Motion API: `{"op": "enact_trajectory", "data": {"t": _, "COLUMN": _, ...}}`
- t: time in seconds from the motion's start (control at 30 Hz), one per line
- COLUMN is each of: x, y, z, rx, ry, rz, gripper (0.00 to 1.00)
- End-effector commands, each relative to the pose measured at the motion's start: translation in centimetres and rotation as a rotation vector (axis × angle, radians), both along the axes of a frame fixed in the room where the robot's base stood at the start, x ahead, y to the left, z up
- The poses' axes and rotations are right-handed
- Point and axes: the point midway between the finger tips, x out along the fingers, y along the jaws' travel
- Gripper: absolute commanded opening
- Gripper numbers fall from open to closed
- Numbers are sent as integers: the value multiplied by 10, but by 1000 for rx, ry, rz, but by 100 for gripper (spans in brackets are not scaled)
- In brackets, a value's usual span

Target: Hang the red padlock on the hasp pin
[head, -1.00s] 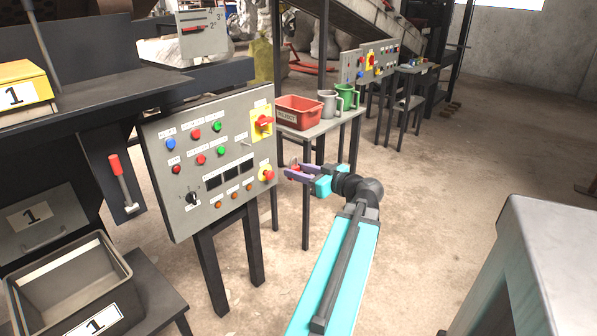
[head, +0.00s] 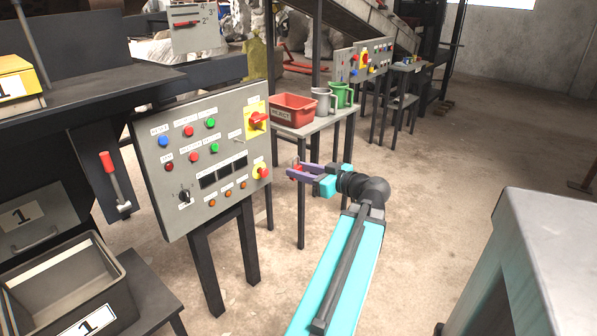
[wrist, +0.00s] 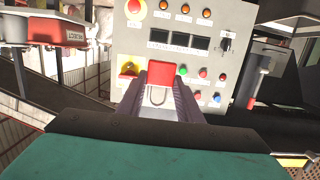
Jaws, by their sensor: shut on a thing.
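The red padlock (wrist: 161,73) is held between the two fingers of my gripper (wrist: 158,88), its grey shackle (wrist: 157,96) towards the wrist camera. In the head view a bit of the padlock (head: 297,168) shows at the purple fingertips of my gripper (head: 293,173). The gripper is shut on it, in the air just right of the grey control panel (head: 212,160). The panel has a yellow-backed red rotary switch (head: 257,120) at its upper right. I cannot make out the hasp pin for sure in either view.
A red stop button (head: 262,172) is on the panel's right edge. Behind my gripper a small table (head: 318,127) holds a red bin (head: 292,110) and grey and green jugs. A grey worktop (head: 555,225) is at the right. The floor between is clear.

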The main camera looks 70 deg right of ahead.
Motion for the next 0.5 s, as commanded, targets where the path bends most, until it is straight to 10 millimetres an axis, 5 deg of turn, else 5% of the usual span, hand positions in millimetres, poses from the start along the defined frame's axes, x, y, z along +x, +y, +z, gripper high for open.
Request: {"op": "enact_trajectory", "data": {"t": 0.5, "x": -19, "y": 7, "z": -1, "rx": -1, "ry": -1, "rz": 0, "gripper": 7}}
